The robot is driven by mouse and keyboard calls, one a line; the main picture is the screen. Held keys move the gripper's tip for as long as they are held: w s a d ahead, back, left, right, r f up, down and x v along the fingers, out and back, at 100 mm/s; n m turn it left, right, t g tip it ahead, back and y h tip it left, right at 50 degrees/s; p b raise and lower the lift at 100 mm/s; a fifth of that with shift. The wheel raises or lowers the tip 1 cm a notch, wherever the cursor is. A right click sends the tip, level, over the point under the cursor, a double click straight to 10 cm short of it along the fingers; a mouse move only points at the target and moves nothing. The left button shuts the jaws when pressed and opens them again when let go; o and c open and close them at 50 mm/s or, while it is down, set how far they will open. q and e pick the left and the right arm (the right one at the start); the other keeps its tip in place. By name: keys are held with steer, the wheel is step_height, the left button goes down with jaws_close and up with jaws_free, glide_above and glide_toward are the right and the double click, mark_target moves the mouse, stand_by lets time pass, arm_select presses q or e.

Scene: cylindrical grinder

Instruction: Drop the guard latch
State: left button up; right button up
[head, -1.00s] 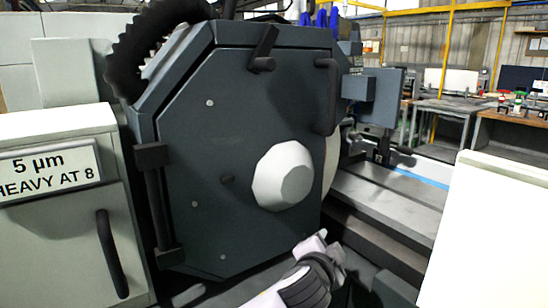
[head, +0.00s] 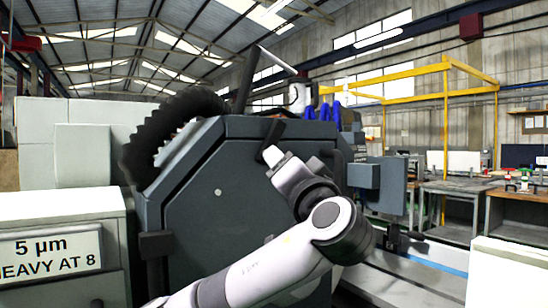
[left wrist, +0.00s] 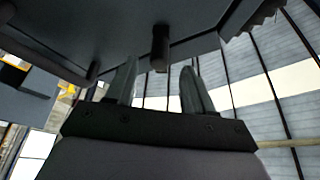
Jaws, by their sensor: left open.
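The guard (head: 215,175) is a large dark grey panel with cut corners in the head view. Its latch (head: 274,131) is a short dark lever near the top edge, leaning up and slightly right. My left arm rises across the guard front, with its wrist end just below the latch. Its fingers cannot be made out clearly there. In the left wrist view my left gripper (left wrist: 159,85) is open and empty. A dark bar (left wrist: 160,48), which seems to be the latch, projects beyond the fingertips, roughly centred on the gap. I cannot tell whether they touch. My right gripper is not in view.
A white cabinet (head: 60,285) with a "5 µm HEAVY AT 8" label stands at left. A grey box (head: 363,176) and the machine bed (head: 405,275) lie to the right.

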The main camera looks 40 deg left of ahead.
mark_target(276, 142)
arm_select(q)
steer(key=p+x, duration=0.2)
steer(key=x, duration=0.3)
steer(key=shift+a+r, duration=0.1)
steer(key=shift+r, duration=0.05)
steer(key=shift+w+a, duration=0.4)
steer(key=shift+a, duration=0.05)
